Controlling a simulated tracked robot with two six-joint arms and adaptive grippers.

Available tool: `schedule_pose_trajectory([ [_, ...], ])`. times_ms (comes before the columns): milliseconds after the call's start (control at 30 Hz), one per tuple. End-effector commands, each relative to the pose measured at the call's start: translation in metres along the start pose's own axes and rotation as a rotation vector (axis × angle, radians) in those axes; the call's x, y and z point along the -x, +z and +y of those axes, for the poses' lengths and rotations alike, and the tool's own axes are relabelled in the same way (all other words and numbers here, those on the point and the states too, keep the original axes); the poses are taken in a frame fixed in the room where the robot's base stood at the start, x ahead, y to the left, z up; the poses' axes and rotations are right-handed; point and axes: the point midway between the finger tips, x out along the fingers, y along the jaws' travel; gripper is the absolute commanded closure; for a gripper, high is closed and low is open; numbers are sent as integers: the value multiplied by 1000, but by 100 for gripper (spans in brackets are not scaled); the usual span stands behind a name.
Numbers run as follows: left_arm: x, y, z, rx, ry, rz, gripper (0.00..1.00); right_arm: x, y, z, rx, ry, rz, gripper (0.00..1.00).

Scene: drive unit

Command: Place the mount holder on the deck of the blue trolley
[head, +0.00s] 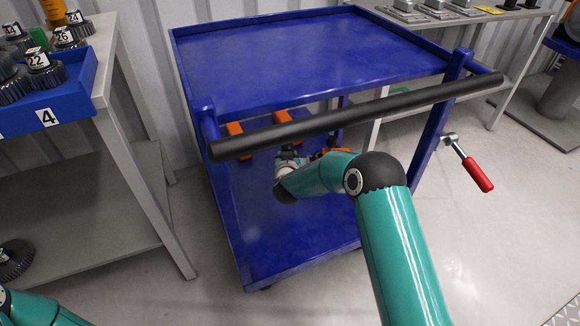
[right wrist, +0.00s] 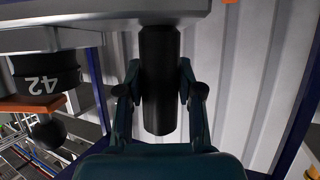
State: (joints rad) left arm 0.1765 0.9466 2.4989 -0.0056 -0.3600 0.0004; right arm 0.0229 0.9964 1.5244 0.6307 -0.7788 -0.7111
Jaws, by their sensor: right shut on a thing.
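The blue trolley stands in the middle of the head view, with its top deck (head: 300,62) bare. My right arm reaches under the black push bar toward the lower level, where my gripper is mostly hidden. In the right wrist view my right gripper (right wrist: 160,88) is shut on a black upright cylinder (right wrist: 160,110), with a finger on each side. The cylinder meets a grey metal body (right wrist: 90,25), which looks like the mount holder with its grip; most of it is cut off. My left gripper is out of view.
The black push bar (head: 360,117) crosses above my right arm. Orange pieces (head: 287,116) show below the deck. A black part marked 42 (right wrist: 45,75) is beside the grip. A blue gear tray (head: 75,92) stands left.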

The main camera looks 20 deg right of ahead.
Motion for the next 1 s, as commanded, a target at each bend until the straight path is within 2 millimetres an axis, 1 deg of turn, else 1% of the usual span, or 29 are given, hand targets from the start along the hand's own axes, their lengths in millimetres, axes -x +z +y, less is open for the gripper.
schedule_pose_trajectory([
  [33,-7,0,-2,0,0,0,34,-6,10,0,5,2,8,100],
  [300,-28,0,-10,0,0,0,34,-30,67,-1,5,2,9,100],
  [400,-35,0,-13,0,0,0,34,-38,86,-1,4,2,9,100],
  [500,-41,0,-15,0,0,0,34,-44,101,-1,4,2,10,100],
  [600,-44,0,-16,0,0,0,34,-48,111,-1,4,2,11,100],
  [867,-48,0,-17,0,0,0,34,-53,121,-1,4,2,12,100],
  [1000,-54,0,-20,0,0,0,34,-59,137,0,3,3,11,100],
])
